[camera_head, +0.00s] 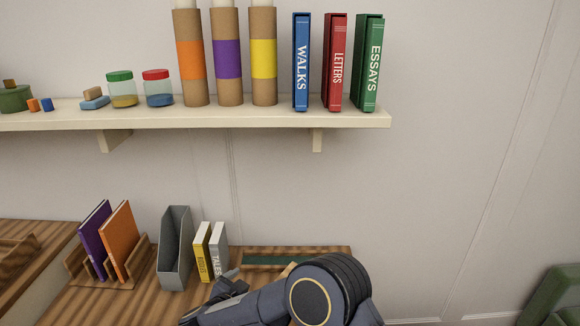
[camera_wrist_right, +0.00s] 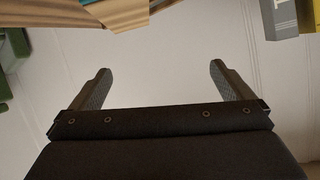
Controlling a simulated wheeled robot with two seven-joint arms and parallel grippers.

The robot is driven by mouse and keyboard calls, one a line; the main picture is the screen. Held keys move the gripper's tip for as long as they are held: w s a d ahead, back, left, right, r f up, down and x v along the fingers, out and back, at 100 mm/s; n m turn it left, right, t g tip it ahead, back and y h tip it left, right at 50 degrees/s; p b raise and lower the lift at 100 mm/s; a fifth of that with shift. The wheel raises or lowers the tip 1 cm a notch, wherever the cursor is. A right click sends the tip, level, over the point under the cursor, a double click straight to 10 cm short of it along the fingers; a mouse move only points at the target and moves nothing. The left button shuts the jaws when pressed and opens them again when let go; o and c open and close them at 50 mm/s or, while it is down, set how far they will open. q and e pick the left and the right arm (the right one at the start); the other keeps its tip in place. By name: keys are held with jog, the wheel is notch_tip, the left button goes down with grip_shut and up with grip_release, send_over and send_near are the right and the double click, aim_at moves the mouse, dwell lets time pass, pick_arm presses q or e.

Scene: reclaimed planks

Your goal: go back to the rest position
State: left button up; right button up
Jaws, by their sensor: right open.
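My right arm reaches in from the lower right of the head view, and its gripper (camera_head: 228,287) is in front of the books on the lower wooden desk (camera_head: 75,303). In the right wrist view the gripper (camera_wrist_right: 160,72) has its two fingers spread wide, with only pale wall between them. It holds nothing. My left gripper is in neither view.
Yellow (camera_head: 201,250) and grey (camera_head: 218,249) books stand beside a grey file holder (camera_head: 176,255). A wooden rack (camera_head: 140,264) holds purple and orange books. A green-lined tray (camera_head: 340,251) lies behind my arm. The upper shelf (camera_head: 230,117) carries tubes, jars and books.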

jog(key=w+d+r+t+y, duration=0.1)
jog(key=w+d+r+y, duration=0.15)
jog(key=r, duration=0.25)
jog(key=w+d+r+t+y, duration=0.1)
jog(key=w+d+r+y, duration=0.15)
jog(key=r, duration=0.35)
jog(key=s+d+r+n+y, duration=0.4)
jog(key=s+d+r+y, duration=0.1)
jog(key=d+r, duration=0.6)
jog(key=s+d+f+g, duration=0.3)
jog(key=s+d, duration=0.2)
jog(key=s, duration=0.5)
jog(key=s+d+f+g, duration=0.2)
jog(key=s+d+f, duration=0.1)
jog(key=s, duration=0.8)
jog(key=s+d+f+n+g+h, duration=0.1)
jog(key=s+d+f+g, duration=0.2)
jog(key=s+d, duration=0.3)
jog(key=s, duration=0.4)
jog(key=shift+s+d+g, duration=0.3)
